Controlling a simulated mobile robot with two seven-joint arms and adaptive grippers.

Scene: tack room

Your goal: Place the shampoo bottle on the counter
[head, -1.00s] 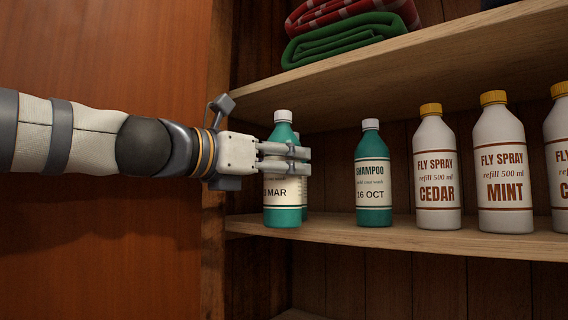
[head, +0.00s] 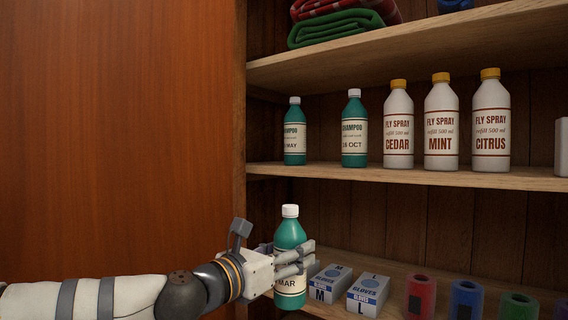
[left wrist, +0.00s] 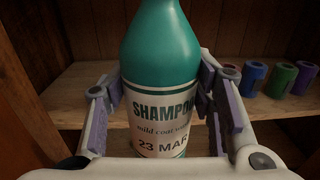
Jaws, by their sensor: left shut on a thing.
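A green shampoo bottle (head: 290,236) with a white cap is held upright by my left gripper (head: 292,264), low in front of the shelves. In the left wrist view the same bottle (left wrist: 160,55) stands between the two fingers (left wrist: 160,108), and its label reads SHAMPOO, 23 MAR. Two similar shampoo bottles stand on the middle shelf, one marked MAY (head: 294,134) and one marked 16 OCT (head: 354,130). No counter can be made out in these views. My right gripper is out of view.
Fly spray bottles CEDAR (head: 398,125), MINT (head: 441,122) and CITRUS (head: 491,120) share the middle shelf (head: 420,177). Glove boxes M (head: 327,284) and L (head: 368,291) and coloured rolls (head: 466,299) sit on the lower shelf, close right of my gripper. A wooden panel (head: 120,130) fills the left.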

